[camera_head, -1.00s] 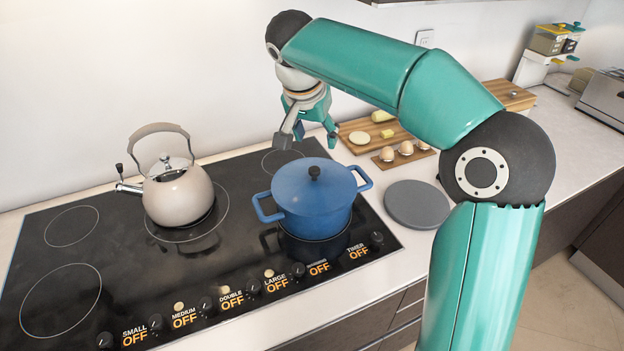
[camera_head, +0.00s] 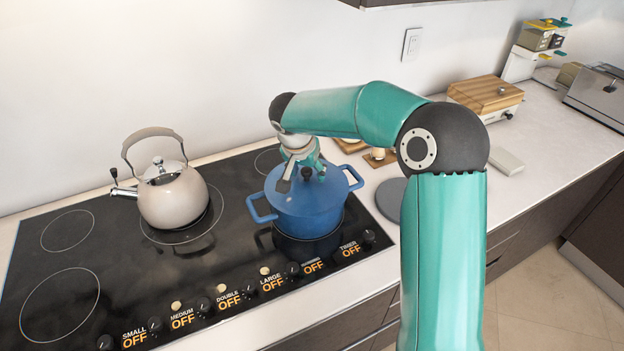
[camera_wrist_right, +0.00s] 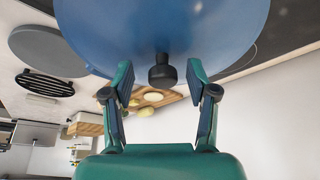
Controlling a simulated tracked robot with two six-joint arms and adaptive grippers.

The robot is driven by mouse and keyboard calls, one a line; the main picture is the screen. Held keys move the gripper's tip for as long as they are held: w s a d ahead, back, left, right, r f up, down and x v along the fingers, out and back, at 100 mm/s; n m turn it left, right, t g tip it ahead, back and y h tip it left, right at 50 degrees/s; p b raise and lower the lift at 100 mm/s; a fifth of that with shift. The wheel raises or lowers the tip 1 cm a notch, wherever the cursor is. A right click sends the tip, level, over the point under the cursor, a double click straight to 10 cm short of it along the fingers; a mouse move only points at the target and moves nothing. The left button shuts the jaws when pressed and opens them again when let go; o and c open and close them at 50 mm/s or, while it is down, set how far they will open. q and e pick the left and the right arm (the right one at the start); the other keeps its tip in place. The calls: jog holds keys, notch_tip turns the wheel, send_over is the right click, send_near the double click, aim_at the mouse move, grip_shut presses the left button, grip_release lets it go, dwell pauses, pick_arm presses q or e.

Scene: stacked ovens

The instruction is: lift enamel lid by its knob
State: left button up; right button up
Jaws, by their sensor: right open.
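The blue enamel lid (camera_head: 290,196) sits on the blue pot (camera_head: 312,222) on the right part of the cooktop. Its dark knob (camera_head: 306,173) stands upright at the top centre. My right gripper (camera_head: 303,183) is open just above the lid, with its fingers pointing down around the knob. In the right wrist view the knob (camera_wrist_right: 162,72) shows between the two spread fingers of the gripper (camera_wrist_right: 159,82), with a gap on each side. The lid (camera_wrist_right: 160,28) fills the top of that view. My left gripper is in neither view.
A beige kettle (camera_head: 173,198) stands on the cooktop (camera_head: 110,240) to the left of the pot. A grey round disc (camera_head: 391,199) lies on the counter to the right, partly behind my arm. Boards with food are partly hidden behind my arm.

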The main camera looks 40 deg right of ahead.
jog(key=shift+d+f, duration=0.1)
jog(key=shift+f, duration=0.2)
grip_shut()
jog(key=shift+r, duration=0.2)
